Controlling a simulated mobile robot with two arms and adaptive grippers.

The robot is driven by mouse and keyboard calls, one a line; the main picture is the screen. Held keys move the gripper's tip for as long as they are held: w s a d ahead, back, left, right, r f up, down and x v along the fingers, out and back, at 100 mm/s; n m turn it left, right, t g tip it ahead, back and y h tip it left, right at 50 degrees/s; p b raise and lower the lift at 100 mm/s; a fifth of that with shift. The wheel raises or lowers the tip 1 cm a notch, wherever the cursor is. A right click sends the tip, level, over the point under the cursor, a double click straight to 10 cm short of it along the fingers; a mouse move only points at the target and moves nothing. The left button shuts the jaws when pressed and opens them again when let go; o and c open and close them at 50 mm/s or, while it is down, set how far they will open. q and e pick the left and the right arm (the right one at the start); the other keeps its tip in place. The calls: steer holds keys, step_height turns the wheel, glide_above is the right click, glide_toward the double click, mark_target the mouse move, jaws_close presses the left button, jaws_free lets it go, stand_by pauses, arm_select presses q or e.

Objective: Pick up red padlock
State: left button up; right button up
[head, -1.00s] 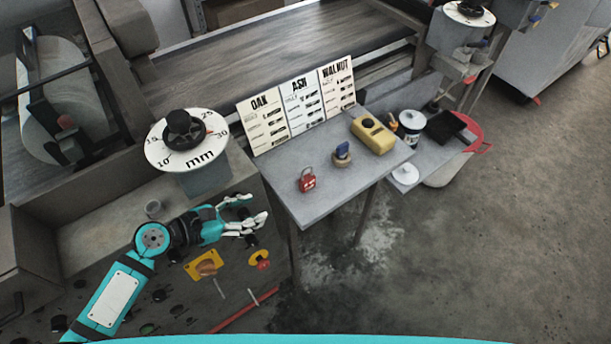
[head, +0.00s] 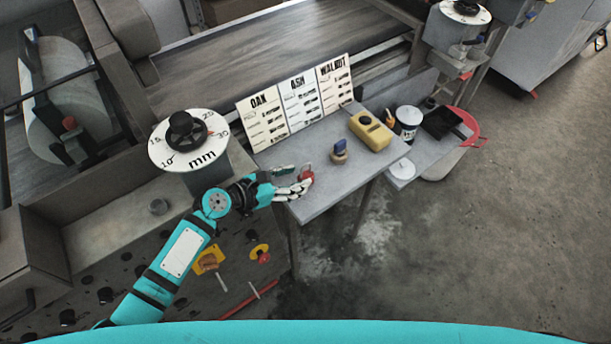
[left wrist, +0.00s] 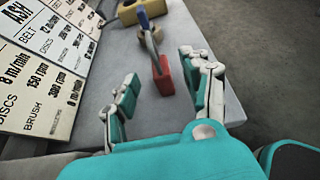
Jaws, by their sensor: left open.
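The red padlock (head: 306,174) stands on the small grey table (head: 325,196) near its left end. In the left wrist view the red padlock (left wrist: 163,76) shows edge-on, with its grey shackle up. My left gripper (head: 296,180) is at the padlock in the head view, partly covering it. In the left wrist view my left gripper (left wrist: 160,88) is open, with one finger on each side and the padlock between and slightly beyond the fingertips. I see no clear contact. My right gripper is not in view.
A yellow box (head: 371,131) is further right. Boards labelled OAK, ASH and WALNUT (head: 296,103) line the table's back edge. A mm dial (head: 187,140) stands left of the table.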

mark_target(300, 177)
arm_select(q)
steer(key=x, duration=0.4)
steer(key=shift+w+d+f, duration=0.15)
steer(key=shift+d+f, duration=0.05)
jaws_close()
